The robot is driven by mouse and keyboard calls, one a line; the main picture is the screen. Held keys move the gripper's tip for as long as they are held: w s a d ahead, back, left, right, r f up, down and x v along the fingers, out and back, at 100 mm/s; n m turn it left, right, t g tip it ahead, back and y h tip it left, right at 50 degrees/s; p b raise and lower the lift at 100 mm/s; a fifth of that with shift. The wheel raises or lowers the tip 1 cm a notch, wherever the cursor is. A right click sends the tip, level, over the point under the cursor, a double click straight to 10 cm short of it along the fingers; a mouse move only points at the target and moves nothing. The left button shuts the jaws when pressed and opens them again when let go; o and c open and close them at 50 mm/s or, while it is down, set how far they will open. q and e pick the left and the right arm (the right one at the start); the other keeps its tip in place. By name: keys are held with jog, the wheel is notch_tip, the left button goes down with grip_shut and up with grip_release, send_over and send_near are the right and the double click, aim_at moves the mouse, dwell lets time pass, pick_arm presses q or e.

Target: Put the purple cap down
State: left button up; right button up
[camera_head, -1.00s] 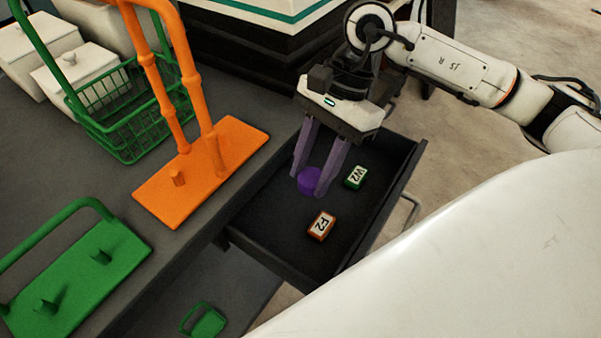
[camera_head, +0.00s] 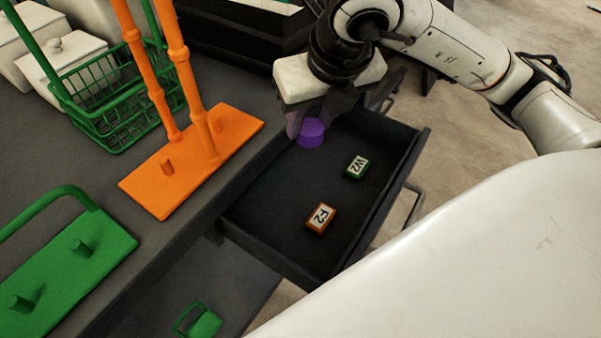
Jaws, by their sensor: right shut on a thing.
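The purple cap (camera_head: 311,132) is a short round piece at the back left end of the open dark drawer (camera_head: 270,215). My right gripper (camera_head: 308,124) comes in from the upper right and is shut on the cap. Its fingers are partly hidden behind the wrist. I cannot tell whether the cap touches the drawer floor or is held above it. My left gripper is not in view.
The drawer also holds a green block marked W2 (camera_head: 357,166) and an orange block marked F2 (camera_head: 320,217). An orange stand (camera_head: 150,196), a green wire basket (camera_head: 110,135) and a green stand (camera_head: 75,262) are on the counter. The drawer's middle is clear.

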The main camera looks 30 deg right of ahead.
notch_tip(320, 180, down, 14)
jog(key=shift+r+b, duration=0.25)
jog(key=shift+b, duration=0.6)
jog(key=w, duration=0.2)
jog(key=w+d, duration=0.1)
jog(key=w, duration=0.1)
jog(key=shift+w+p, duration=0.15)
jog(key=shift+p, duration=0.2)
jog(key=shift+s+a+f, duration=0.1)
jog(key=shift+s+f, duration=0.1)
jog(key=shift+f, duration=0.5)
jog(key=shift+f, duration=0.1)
jog(key=o, duration=1)
